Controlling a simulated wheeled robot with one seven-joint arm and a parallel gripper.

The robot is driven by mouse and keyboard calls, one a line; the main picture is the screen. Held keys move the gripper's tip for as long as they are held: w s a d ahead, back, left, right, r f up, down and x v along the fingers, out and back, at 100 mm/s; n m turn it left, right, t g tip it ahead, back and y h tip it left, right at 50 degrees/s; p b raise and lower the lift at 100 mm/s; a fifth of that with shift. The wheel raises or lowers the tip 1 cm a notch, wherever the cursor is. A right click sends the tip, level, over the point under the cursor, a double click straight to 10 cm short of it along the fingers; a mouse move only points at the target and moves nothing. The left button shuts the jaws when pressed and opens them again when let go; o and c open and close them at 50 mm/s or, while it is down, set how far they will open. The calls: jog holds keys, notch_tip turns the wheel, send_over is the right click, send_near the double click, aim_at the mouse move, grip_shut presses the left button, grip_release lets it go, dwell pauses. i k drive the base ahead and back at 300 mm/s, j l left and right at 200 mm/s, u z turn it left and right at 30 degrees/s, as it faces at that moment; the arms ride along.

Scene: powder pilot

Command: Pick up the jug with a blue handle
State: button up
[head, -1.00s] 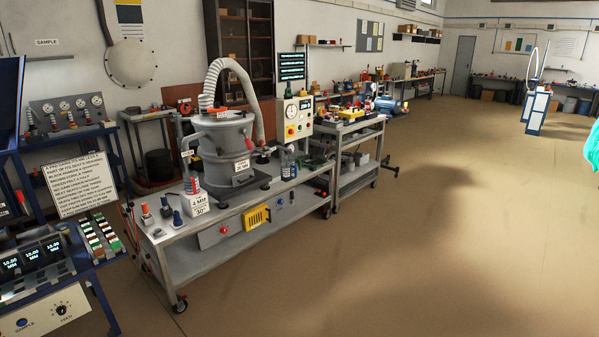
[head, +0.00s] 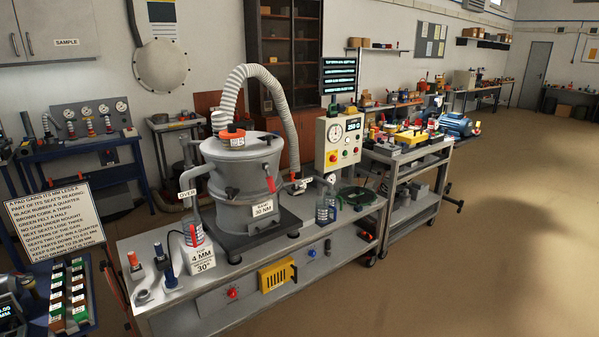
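My gripper is not in view. No jug with a clearly blue handle can be made out. A small clear vessel with dark and red parts (head: 325,212) stands on the bench to the right of the grey drum machine (head: 240,175); it may be a jug, but its handle colour is too small to tell. Another small vessel with red on it (head: 193,234) stands under the left spout marked OVER. A small upright piece with a dark blue top (head: 171,277) stands at the bench's front left, near one with an orange top (head: 135,265); I cannot tell what these are.
The metal bench (head: 205,285) stands on wheels, with a second cart (head: 410,165) behind it to the right. A sign board (head: 60,220) and a tray of coloured blocks (head: 70,295) are at the left. The brown floor (head: 480,260) on the right is clear.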

aim_at(326, 213)
jog(key=i+l+u, duration=0.15)
jog(key=i+u, duration=0.3)
jog(key=i+l+u, duration=0.25)
jog(key=u, duration=0.15)
jog(key=i+l+u, duration=0.25)
jog(key=u, duration=0.2)
jog(key=i+l+u, duration=0.2)
jog(key=l+u, duration=0.2)
jog(key=l, duration=0.15)
jog(key=i+l+u, duration=0.15)
jog(key=l+u, duration=0.65)
jog(key=l, duration=0.4)
jog(key=l+u, duration=0.35)
jog(key=l, duration=0.45)
jog(key=k+l+u, duration=0.1)
jog(key=l+u, duration=0.25)
jog(key=l, duration=0.4)
